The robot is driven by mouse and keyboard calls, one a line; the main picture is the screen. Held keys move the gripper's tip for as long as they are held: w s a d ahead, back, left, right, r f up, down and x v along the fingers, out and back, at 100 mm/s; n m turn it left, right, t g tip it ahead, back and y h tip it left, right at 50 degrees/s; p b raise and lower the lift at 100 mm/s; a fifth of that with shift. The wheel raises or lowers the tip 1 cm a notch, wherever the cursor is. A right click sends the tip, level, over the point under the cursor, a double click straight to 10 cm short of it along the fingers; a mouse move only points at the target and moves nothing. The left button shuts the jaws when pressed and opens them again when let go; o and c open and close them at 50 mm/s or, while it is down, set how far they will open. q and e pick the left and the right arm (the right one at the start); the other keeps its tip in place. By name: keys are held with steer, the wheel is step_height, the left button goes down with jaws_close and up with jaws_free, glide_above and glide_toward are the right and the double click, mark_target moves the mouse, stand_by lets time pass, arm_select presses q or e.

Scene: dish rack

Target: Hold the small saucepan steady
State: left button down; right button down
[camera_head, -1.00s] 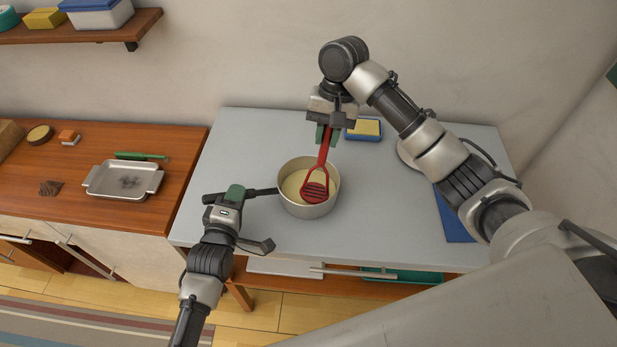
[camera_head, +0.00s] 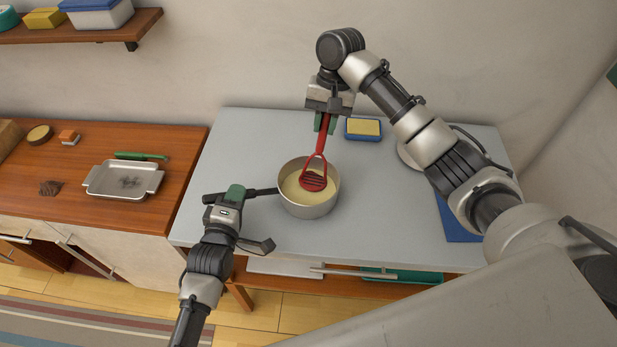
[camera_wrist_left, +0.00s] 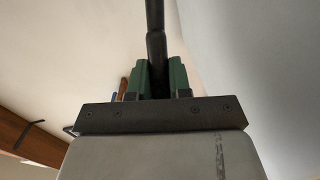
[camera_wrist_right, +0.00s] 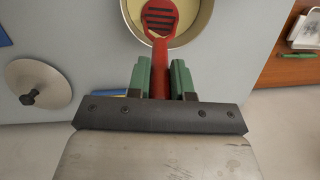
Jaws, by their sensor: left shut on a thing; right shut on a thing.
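The small saucepan (camera_head: 310,208) stands upright on the grey table, with pale yellow contents (camera_head: 297,189) inside. Its dark handle (camera_head: 262,191) points left. My left gripper (camera_head: 237,193) is shut on that handle; the left wrist view shows the handle (camera_wrist_left: 155,45) between the green fingers (camera_wrist_left: 160,78). My right gripper (camera_head: 325,122) is shut on the handle of a red masher (camera_head: 314,178), whose slotted head is in the pan. The right wrist view shows the masher handle (camera_wrist_right: 160,70) between the fingers (camera_wrist_right: 160,80) and part of the saucepan rim (camera_wrist_right: 208,20).
A yellow and blue sponge (camera_head: 363,129) lies behind the pan. A round lid (camera_wrist_right: 38,86) and a blue cloth (camera_head: 455,220) are on the right. A metal tray (camera_head: 122,180) sits on the wooden counter at left. The table's front is clear.

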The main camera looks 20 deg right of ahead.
steer(key=shift+r, duration=0.1)
steer(key=shift+s+a+r, duration=0.2)
steer(key=shift+s+a, duration=0.15)
steer(key=shift+a, duration=0.45)
steer(key=shift+s+a+r, duration=0.2)
steer(key=shift+s+a, duration=0.1)
steer(key=shift+a, duration=0.45)
steer(key=shift+s+a+r, duration=0.2)
steer(key=shift+s+a, duration=0.15)
steer(key=shift+a, duration=0.45)
steer(key=shift+f, duration=0.65)
steer(key=s+d, duration=0.1)
steer(key=d, duration=0.2)
steer(key=s+d+r, duration=0.1)
steer(key=shift+s+d+r, duration=0.1)
steer(key=shift+s+d, duration=0.05)
steer(key=shift+s, duration=0.2)
